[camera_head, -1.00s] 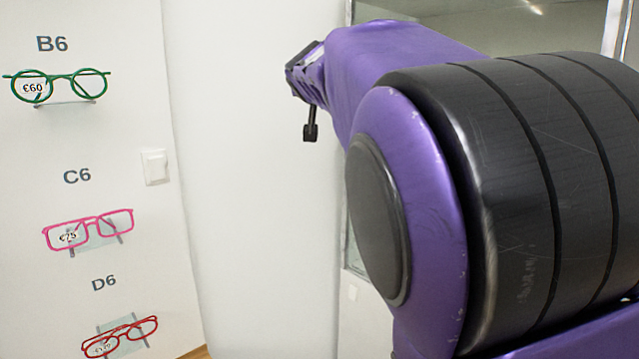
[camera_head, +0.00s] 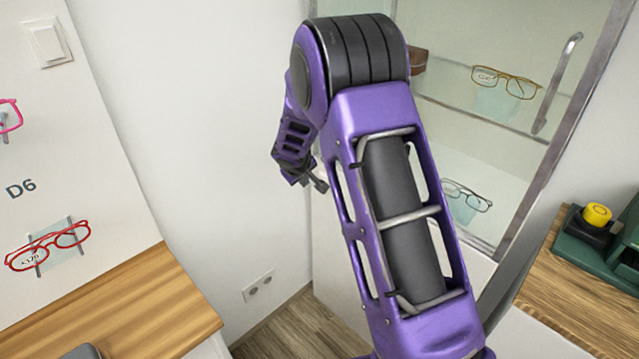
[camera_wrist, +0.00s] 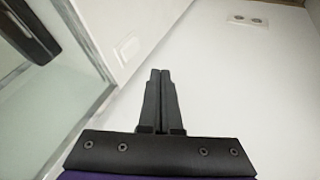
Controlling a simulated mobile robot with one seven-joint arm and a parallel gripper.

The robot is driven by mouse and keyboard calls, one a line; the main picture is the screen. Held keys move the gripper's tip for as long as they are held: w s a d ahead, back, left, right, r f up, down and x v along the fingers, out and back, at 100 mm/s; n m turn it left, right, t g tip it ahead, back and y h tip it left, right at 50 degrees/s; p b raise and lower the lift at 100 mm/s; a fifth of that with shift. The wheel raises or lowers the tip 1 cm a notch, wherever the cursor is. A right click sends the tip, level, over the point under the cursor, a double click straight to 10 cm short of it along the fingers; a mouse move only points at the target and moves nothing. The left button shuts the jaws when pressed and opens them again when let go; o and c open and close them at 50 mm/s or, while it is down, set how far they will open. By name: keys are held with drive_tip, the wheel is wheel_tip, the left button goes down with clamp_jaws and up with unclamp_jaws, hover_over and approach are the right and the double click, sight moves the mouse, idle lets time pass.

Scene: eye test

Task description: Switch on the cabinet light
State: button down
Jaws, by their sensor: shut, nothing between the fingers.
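The glass-fronted cabinet (camera_head: 520,150) stands at the right in the head view, its left part hidden behind my arm. In the wrist view its glass and frame (camera_wrist: 88,100) are at the left. A small white plate, apparently a switch (camera_wrist: 127,47), sits on the white panel beside the glass, ahead of and left of my fingers; in the head view I cannot see it. My gripper (camera_head: 320,184) hangs left of my arm, before the white wall. In the wrist view my gripper (camera_wrist: 160,72) is shut and empty, apart from the plate.
Another white switch (camera_head: 48,42) is on the glasses display panel at upper left. A double socket (camera_head: 258,286) is low on the wall, also in the wrist view (camera_wrist: 247,20). Wooden counters stand left (camera_head: 110,300) and right (camera_head: 560,295), with floor between them.

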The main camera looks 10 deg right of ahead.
idle(0.3)
drive_tip(key=w+d+f, duration=0.5)
drive_tip(key=w+f, duration=0.2)
drive_tip(key=f, duration=0.1)
drive_tip(key=shift+w+f, duration=0.3)
drive_tip(key=shift+f, duration=0.1)
